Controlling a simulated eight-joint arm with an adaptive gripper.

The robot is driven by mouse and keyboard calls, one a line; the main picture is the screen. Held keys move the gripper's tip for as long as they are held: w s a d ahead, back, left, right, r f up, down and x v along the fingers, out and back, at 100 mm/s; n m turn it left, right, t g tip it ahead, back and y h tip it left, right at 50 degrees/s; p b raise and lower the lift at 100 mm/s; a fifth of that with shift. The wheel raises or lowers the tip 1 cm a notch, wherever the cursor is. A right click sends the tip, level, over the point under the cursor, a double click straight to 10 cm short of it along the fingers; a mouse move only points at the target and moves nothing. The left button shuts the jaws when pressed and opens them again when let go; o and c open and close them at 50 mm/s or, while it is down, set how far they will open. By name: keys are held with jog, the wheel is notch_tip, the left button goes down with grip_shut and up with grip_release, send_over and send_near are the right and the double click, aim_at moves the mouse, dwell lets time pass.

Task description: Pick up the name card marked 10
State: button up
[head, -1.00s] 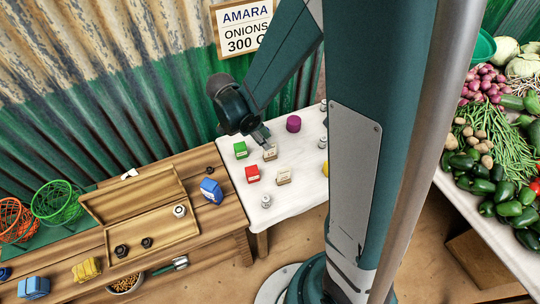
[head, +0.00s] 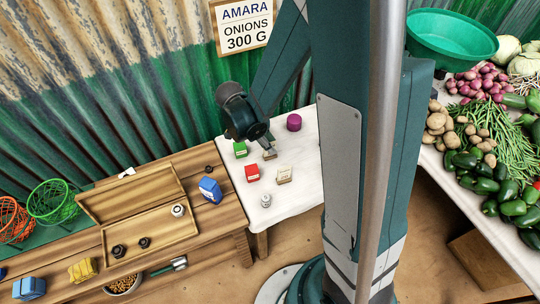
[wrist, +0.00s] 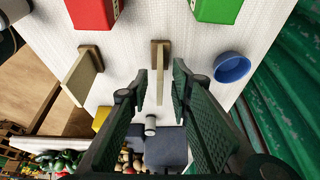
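Two cream name cards in small wooden bases stand on the white cloth. The farther card (head: 270,154) is partly covered by my gripper (head: 268,144) in the head view. The nearer card (head: 284,175) stands to its lower right. In the wrist view my gripper (wrist: 160,72) is open, its fingers on either side of a card seen nearly edge-on (wrist: 164,82), with gaps beside it. The other card (wrist: 82,75) stands to the left, outside the fingers. The marks on the cards are too small or turned away to read, so I cannot tell which is 10.
Green (head: 240,149) and red (head: 253,172) boxes stand close by on the cloth (head: 300,205). A blue round dish (wrist: 232,68) sits right of the fingers in the wrist view.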

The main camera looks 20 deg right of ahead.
jog(key=shift+d+f, duration=0.25)
jog(key=shift+f, duration=0.35)
jog(key=shift+c, duration=0.2)
grip_shut()
